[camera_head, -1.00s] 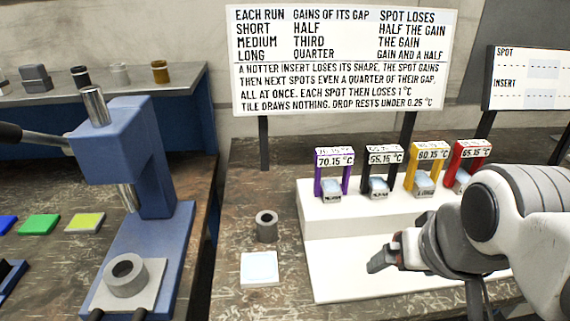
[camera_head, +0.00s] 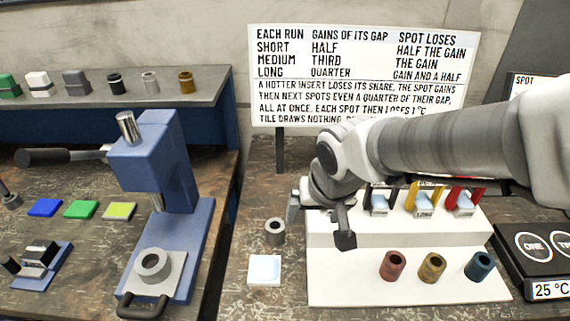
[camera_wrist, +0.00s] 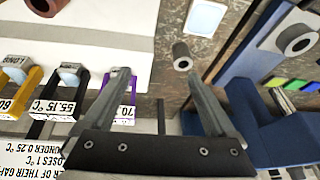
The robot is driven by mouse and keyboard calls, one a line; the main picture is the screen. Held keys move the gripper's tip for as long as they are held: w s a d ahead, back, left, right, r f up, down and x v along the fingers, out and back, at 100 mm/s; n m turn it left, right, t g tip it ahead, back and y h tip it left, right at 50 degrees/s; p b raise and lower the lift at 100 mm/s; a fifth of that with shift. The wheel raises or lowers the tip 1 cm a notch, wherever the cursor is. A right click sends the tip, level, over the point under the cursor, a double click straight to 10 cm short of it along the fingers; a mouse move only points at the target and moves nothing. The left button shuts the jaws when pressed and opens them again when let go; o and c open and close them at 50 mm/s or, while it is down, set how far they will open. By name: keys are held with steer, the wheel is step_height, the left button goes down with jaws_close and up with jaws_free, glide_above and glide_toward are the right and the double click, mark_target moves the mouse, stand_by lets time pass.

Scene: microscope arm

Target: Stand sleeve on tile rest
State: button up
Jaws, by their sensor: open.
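A small grey hollow sleeve (camera_head: 275,232) stands upright on the worn bench, just behind a white square tile (camera_head: 265,270) with a pale blue face. The tile's top is bare. My gripper (camera_head: 318,221) is open and empty, to the right of the grey sleeve and above the left end of the white stepped stand. In the wrist view the sleeve (camera_wrist: 182,56) shows beyond the right fingertip, and the tile (camera_wrist: 206,17) lies farther off. The sleeve is not between the fingers (camera_wrist: 156,74).
Red, olive and blue sleeves (camera_head: 432,266) stand on the white stand (camera_head: 350,290). Coloured frames (camera_head: 465,196) rise behind, partly hidden by my arm. A blue press (camera_head: 150,160) holding a grey ring (camera_head: 152,264) stands left. A black box (camera_head: 540,262) is at right.

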steer(key=w+a+r+n+p, duration=0.1)
steer(key=a+p, duration=0.3)
steer(key=a, duration=0.2)
steer(key=b, duration=0.5)
glide_toward(276, 228)
steer(key=x, duration=0.7)
steer(key=shift+a, duration=0.25)
steer(key=b+x, duration=0.1)
steer(key=x, duration=0.1)
steer(key=b+x, duration=0.1)
steer(key=x, duration=0.2)
steer(key=shift+w+d+f, duration=0.1)
steer(key=shift+d, duration=0.15)
jaws_close()
